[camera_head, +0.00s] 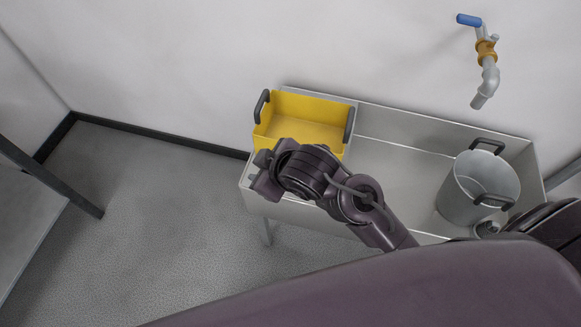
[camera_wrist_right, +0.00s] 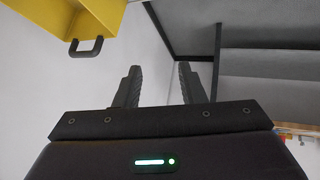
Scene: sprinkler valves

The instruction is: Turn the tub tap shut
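A wall tap with a blue lever (camera_head: 468,20), a brass-coloured body (camera_head: 486,50) and a grey spout (camera_head: 485,88) is at the upper right in the head view. Its lever points left. A yellow tub (camera_head: 300,108) with dark handles sits at the left end of the metal trough; part of it also shows in the right wrist view (camera_wrist_right: 95,18). My right gripper (camera_head: 264,178) is at the trough's front left corner, beside the tub and far from the wall tap. Its fingers (camera_wrist_right: 160,85) are apart with nothing between them. My left gripper is out of view.
A grey metal bucket (camera_head: 466,205) with dark handles stands at the right of the trough (camera_head: 397,131). A round grey part (camera_head: 487,228) beside it is partly hidden and unclear. My right arm crosses the trough's front. Open floor (camera_head: 150,220) lies left.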

